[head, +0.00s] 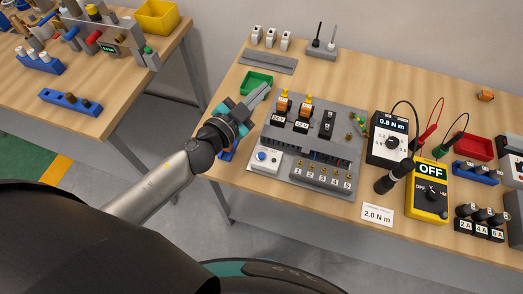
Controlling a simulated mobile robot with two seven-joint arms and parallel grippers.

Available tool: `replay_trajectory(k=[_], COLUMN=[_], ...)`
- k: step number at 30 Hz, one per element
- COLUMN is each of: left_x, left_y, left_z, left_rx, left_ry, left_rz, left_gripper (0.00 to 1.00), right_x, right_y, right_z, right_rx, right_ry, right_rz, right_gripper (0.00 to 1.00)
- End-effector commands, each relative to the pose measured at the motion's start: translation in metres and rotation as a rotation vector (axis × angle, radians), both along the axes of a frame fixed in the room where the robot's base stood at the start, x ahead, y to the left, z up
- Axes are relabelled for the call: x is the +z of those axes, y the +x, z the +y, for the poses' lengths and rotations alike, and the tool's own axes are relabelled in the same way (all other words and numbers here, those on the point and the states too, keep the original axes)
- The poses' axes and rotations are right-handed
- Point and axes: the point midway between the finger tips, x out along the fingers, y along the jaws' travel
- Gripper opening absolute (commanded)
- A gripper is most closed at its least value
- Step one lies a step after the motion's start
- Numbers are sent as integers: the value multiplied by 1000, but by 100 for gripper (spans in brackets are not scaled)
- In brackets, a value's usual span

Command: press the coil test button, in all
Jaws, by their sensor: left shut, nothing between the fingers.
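A white box with a blue button (262,156) sits at the lower left of the grey panel (345,112) on the wooden bench. It is the only button that I can make out, and its label is too small to read. My left gripper (260,94) is shut and empty. It reaches in from the left above the bench's left edge, up and to the left of the button and apart from it in the picture. Its fingers point to the upper right, beside the green tray (257,80). My right gripper is out of view.
The panel carries orange-topped relays (283,103) and a numbered terminal strip (322,173). A torque driver (393,176), a yellow meter reading OFF (428,192) and a 2.0 N m card (377,214) are to the right. Another bench (120,100) stands left, across a gap.

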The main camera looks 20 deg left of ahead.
Motion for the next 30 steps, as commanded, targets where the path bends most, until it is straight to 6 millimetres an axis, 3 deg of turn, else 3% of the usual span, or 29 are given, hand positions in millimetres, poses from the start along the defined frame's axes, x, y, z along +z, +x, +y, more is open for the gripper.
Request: replay_trajectory(k=[2,5,10,19,24,30], left_x=[13,16,-1,-48,-60,-62], left_y=[-1,-8,-28,-54,-59,-60], left_z=[-18,-39,-55,-25,-10,-7], left_rx=[-132,-296,-540,-733,-747,-748], left_ry=[46,111,259,522,588,596], left_rz=[-33,-35,54,320,397,410], left_gripper=[0,0,0,0,0,0], right_x=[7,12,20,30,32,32], right_y=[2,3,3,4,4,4], right_z=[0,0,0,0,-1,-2], right_rx=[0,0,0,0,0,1], right_ry=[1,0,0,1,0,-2], right_rz=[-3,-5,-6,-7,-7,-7], right_gripper=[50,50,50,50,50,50])
